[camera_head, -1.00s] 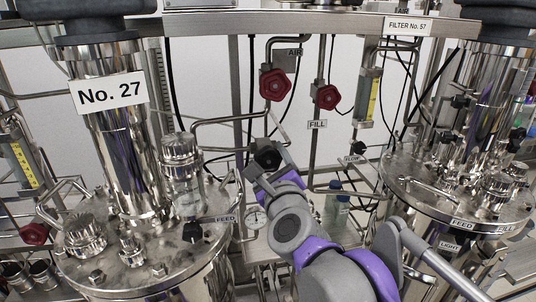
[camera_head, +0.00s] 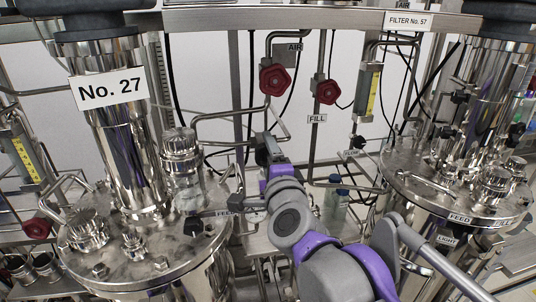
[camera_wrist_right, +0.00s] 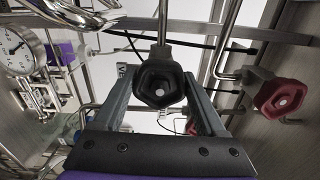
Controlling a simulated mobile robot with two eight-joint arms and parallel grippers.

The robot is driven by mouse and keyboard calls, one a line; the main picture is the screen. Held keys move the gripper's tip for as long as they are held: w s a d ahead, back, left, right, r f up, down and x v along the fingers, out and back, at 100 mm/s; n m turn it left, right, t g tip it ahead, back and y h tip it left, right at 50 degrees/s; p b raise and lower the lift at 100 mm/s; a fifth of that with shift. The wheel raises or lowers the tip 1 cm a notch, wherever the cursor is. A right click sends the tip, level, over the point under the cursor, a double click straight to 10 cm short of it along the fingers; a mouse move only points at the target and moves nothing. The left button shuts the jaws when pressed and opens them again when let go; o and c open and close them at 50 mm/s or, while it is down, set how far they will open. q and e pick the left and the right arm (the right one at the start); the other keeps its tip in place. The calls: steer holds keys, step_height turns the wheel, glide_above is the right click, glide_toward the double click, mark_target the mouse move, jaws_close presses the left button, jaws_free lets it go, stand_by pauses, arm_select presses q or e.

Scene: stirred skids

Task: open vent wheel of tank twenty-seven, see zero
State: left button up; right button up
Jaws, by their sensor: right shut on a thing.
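Tank twenty-seven (camera_head: 124,150) stands at the left in the head view, with a white "No. 27" sign (camera_head: 111,88) on its column. My right gripper (camera_head: 268,150) is in front of the pipework just right of this tank. In the right wrist view, its two fingers stand on either side of a black handwheel (camera_wrist_right: 158,84), and it is shut on this wheel. In the head view the gripper mostly hides the wheel. A round dial gauge (camera_wrist_right: 17,50) is at the left of the wrist view; its reading is too small to tell. My left gripper is out of view.
Two red handwheels (camera_head: 273,79) (camera_head: 326,91) hang on pipes behind, near the "AIR" and "FILL" labels. A second tank (camera_head: 455,190) stands at the right. A "FEED" label and small fittings lie close left of my right wrist. A bottle (camera_head: 338,202) stands behind my arm.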

steer(key=n, duration=0.4)
steer(key=shift+n, duration=0.3)
steer(key=n+b, duration=0.1)
steer(key=n, duration=0.2)
steer(key=shift+n, duration=0.4)
steer(key=n, duration=0.3)
steer(key=shift+n, duration=0.3)
steer(key=shift+n+b, duration=0.35)
steer(key=shift+n, duration=1.45)
steer(key=o, duration=1.3)
steer(key=shift+s, duration=0.1)
